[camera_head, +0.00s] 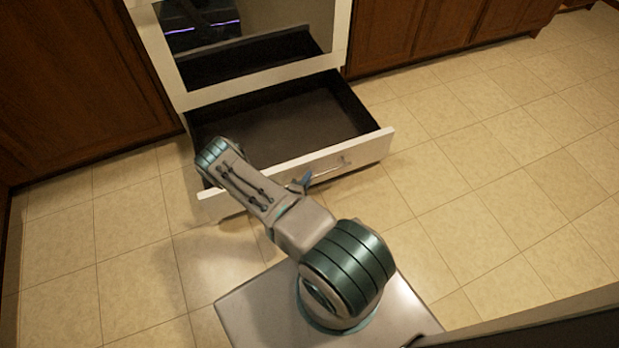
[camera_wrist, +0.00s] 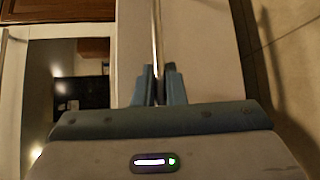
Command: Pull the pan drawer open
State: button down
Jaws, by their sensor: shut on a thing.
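The pan drawer (camera_head: 375,143) is the low drawer under the oven, with a white front and a dark inside. It stands well out from the oven and its inside looks empty. Its metal bar handle (camera_head: 335,170) runs along the front; the handle also shows in the wrist view (camera_wrist: 157,45). My gripper (camera_wrist: 159,82) is shut on the handle, with one finger on each side of the bar. In the head view my arm covers the left part of the drawer front, and only a blue bit of my gripper (camera_head: 302,183) shows.
The white oven (camera_head: 175,80) with a dark glass door stands above the drawer. Brown wooden cabinets (camera_head: 75,80) flank it on both sides. The tiled floor (camera_head: 480,200) is clear to the right and left of the drawer.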

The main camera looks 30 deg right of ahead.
jog(key=shift+s, duration=0.25)
jog(key=c, duration=1.5)
grip_release()
